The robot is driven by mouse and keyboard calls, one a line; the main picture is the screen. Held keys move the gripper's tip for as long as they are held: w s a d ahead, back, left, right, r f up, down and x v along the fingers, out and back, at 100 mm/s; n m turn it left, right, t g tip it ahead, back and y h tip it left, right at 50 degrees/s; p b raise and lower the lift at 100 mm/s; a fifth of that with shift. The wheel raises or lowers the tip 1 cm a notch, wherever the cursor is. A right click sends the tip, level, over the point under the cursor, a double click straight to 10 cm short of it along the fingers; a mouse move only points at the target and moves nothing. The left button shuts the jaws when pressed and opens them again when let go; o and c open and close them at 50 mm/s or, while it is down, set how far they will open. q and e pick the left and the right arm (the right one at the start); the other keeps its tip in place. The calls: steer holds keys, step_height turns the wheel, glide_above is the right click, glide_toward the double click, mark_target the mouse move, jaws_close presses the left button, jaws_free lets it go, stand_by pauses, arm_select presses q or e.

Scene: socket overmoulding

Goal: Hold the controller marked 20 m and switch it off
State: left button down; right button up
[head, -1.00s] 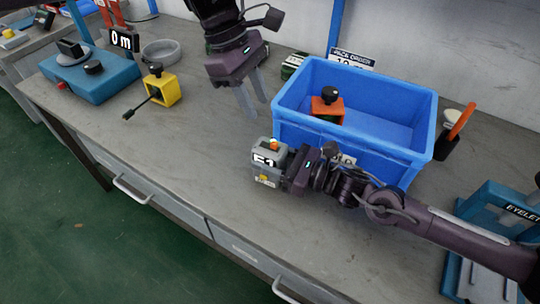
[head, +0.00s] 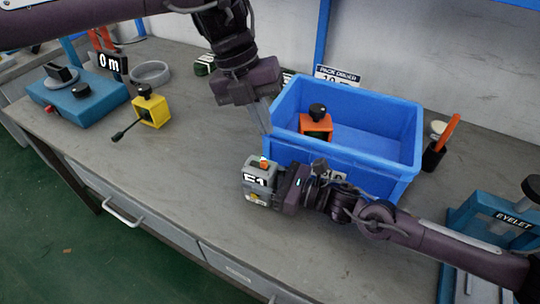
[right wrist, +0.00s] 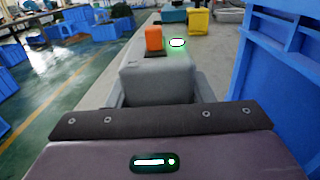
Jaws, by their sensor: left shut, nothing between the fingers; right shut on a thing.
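A grey controller box (head: 259,193) with an orange switch (head: 264,164) on top is held at the front of the blue bin. Its white label looks like "51" or "E1"; I cannot read 20 m on it. My right gripper (head: 279,186) is shut on this box. In the right wrist view the grey box (right wrist: 157,82) sits between the fingers, with the orange switch (right wrist: 154,39) upright and a green light (right wrist: 177,43) glowing beside it. My left gripper (head: 266,122) is shut and empty, pointing down above and behind the box, apart from it.
The blue bin (head: 340,152) holds an orange box (head: 316,126) with a black knob. A yellow box (head: 152,111), a blue device (head: 92,100) with a 0 m sign (head: 112,63) and a grey ring (head: 150,72) stand left. The table's left middle is clear.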

mark_target(270, 169)
arm_select(q)
steer(key=n, duration=0.5)
steer(key=s+d+n, duration=0.1)
steer(key=n, duration=0.4)
steer(key=d+n, duration=0.1)
steer(key=n, duration=0.4)
steer(key=shift+s+r+n, duration=0.15)
steer(key=shift+r+n, duration=0.05)
steer(key=shift+n, duration=0.1)
steer(key=shift+f, duration=0.1)
step_height(270, 169, down, 9)
steer(key=shift+a+f, duration=0.1)
steer(key=shift+f, duration=0.05)
steer(key=shift+a, duration=0.25)
